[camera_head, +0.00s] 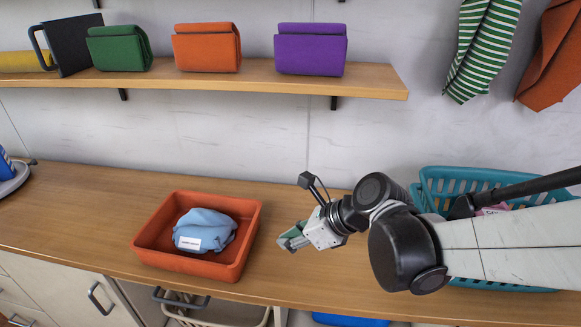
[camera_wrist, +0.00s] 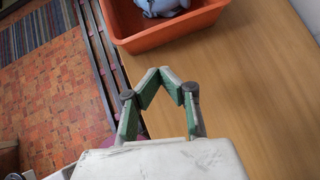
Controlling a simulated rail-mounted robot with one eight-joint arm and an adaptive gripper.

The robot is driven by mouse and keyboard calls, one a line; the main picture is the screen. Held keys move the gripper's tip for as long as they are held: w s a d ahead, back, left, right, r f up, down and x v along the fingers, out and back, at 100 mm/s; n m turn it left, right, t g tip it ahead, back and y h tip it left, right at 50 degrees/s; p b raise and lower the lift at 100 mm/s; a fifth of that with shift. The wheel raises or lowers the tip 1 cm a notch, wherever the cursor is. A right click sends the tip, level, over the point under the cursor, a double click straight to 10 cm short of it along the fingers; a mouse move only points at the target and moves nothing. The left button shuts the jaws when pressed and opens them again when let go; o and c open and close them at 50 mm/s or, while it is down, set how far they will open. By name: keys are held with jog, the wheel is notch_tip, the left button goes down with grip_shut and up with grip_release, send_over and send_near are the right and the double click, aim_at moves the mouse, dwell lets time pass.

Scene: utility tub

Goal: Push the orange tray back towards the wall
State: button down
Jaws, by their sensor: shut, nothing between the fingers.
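The orange tray (camera_head: 253,236) sits on the wooden counter, left of my gripper, with its front side near the counter's front edge. A folded light blue cloth (camera_head: 208,228) with a white label lies in it. There is bare counter between the tray and the wall. My gripper (camera_head: 284,243) is just right of the tray, apart from it, over the counter. In the wrist view my gripper (camera_wrist: 160,71) has its fingertips together and empty. The tray (camera_wrist: 178,32) shows at the top of that view, beyond the fingertips.
A teal basket (camera_head: 428,183) stands on the counter at right, partly behind my arm. A wooden shelf (camera_head: 200,84) with green, orange and purple folded items hangs above the counter. Striped and rust cloths hang at upper right. Drawers and open baskets are below the counter's front edge.

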aim_at(246, 244)
jog(key=b+x, duration=0.1)
jog(key=x, duration=0.6)
jog(key=shift+w+a+r, duration=0.1)
jog(key=shift+w+a, duration=0.1)
jog(key=shift+a, duration=0.35)
jog(key=shift+w+a, duration=0.2)
jog(key=shift+a, duration=0.4)
jog(key=shift+w+a, duration=0.25)
jog(key=shift+a, duration=0.4)
